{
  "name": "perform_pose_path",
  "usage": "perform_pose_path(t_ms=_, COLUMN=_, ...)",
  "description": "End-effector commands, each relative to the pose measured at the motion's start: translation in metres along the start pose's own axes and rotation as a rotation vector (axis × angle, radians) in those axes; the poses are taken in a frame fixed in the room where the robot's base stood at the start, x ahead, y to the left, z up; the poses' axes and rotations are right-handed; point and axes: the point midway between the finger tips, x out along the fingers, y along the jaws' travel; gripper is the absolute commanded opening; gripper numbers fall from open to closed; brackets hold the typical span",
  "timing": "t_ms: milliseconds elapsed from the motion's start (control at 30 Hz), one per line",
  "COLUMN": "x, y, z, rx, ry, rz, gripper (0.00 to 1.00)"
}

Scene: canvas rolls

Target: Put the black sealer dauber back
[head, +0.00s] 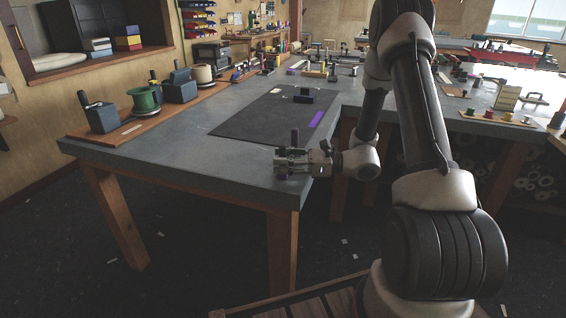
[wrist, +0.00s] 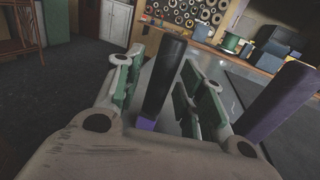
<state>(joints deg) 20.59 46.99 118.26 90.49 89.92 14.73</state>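A black, bar-like handle, which looks like the dauber (wrist: 164,75), stands between the two fingers of my gripper (wrist: 163,78) in the wrist view. A bit of purple shows at its lower end. In the head view my gripper (head: 290,160) is low over the table's near right corner, and the black handle (head: 294,138) sticks up from it.
On the left, a wooden board (head: 78,133) bears dark pots (head: 102,118) with black handles and a green spool (head: 145,99). A dark mat (head: 250,115) holds a black block (head: 304,96) and a purple strip (head: 316,119). The table's front left (head: 150,155) is clear.

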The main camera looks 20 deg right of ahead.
Motion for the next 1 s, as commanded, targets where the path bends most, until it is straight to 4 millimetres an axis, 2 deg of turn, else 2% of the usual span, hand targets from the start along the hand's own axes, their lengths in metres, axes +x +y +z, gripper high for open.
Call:
perform_pose_path(t_ms=400, x=-0.087, y=-0.001, z=-0.001, rx=-0.001, ry=0.000, rz=-0.005, gripper=0.39)
perform_pose_path(t_ms=600, x=-0.113, y=0.000, z=-0.001, rx=-0.001, ry=0.001, rz=-0.002, gripper=0.39)
perform_pose_path(t_ms=700, x=-0.116, y=0.004, z=0.005, rx=-0.018, ry=0.017, rz=0.021, gripper=0.39)
perform_pose_path(t_ms=767, x=-0.113, y=0.013, z=0.014, rx=-0.052, ry=0.048, rz=0.065, gripper=0.39)
perform_pose_path(t_ms=867, x=-0.105, y=0.041, z=0.038, rx=-0.155, ry=0.143, rz=0.190, gripper=0.39)
perform_pose_path(t_ms=1000, x=-0.104, y=0.097, z=0.071, rx=-0.380, ry=0.335, rz=0.428, gripper=0.39)
